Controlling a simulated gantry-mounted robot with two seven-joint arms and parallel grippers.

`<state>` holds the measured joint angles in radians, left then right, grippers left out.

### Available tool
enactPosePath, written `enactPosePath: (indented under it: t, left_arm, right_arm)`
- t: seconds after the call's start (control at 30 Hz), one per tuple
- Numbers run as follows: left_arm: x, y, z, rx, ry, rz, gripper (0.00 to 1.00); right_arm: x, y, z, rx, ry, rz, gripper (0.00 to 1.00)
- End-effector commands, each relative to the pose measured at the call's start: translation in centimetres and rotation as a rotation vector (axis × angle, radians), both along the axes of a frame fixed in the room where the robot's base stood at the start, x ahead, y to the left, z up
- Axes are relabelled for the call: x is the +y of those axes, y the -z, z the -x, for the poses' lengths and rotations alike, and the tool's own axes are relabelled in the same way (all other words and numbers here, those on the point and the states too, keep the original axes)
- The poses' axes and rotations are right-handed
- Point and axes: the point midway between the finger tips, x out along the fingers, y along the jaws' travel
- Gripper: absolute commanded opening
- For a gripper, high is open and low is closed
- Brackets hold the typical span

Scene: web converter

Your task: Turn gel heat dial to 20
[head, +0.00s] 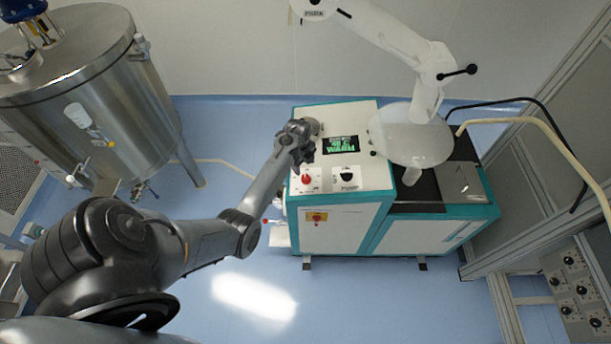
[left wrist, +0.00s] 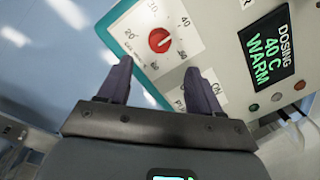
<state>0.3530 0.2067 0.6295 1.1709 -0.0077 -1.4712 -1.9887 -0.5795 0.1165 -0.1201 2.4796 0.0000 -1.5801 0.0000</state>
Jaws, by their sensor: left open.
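The gel heat dial is a round red knob (left wrist: 159,40) on a white plate with a printed scale that includes 20, 30 and 40. It also shows in the head view (head: 306,180), at the front left of the machine's top panel. My left gripper (head: 304,158) is just above and behind it in the head view. In the left wrist view the left gripper (left wrist: 161,76) is open and empty, with the dial ahead, beyond its fingertips and apart from them. The display (left wrist: 267,45) reads DOSING, 40 C, WARM. The dial's exact pointer setting is hard to read.
The white and teal machine (head: 339,221) carries a black knob (head: 347,177) beside the dial, partly covered by a finger in the wrist view. A translucent hopper (head: 406,139) and white arm (head: 397,38) stand right. A steel tank (head: 95,100) is at left.

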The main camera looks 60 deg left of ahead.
Motion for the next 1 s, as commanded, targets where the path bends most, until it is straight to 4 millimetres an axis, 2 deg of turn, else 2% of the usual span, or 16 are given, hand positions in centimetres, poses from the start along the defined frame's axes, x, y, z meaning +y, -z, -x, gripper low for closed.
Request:
enactPosePath:
  t: [0.3,0.5,0.7,1.0]
  left_arm:
    - [0.1,5.2,-0.5,0.003,0.000,0.002,0.64]
    - [0.2,7.4,-0.8,0.002,0.000,0.000,0.64]
    - [0.2,8.4,-0.9,0.001,0.001,-0.001,0.64]
    - [0.2,8.5,-0.9,0.000,0.001,-0.002,0.64]
  right_arm:
    - [-0.2,0.5,0.0,0.000,-0.005,0.009,0.43]
    - [-0.2,1.0,0.0,0.000,-0.006,0.008,0.43]
    - [-0.1,1.1,0.0,0.000,-0.004,0.005,0.43]
    - [0.0,1.1,0.0,0.000,0.001,-0.001,0.43]
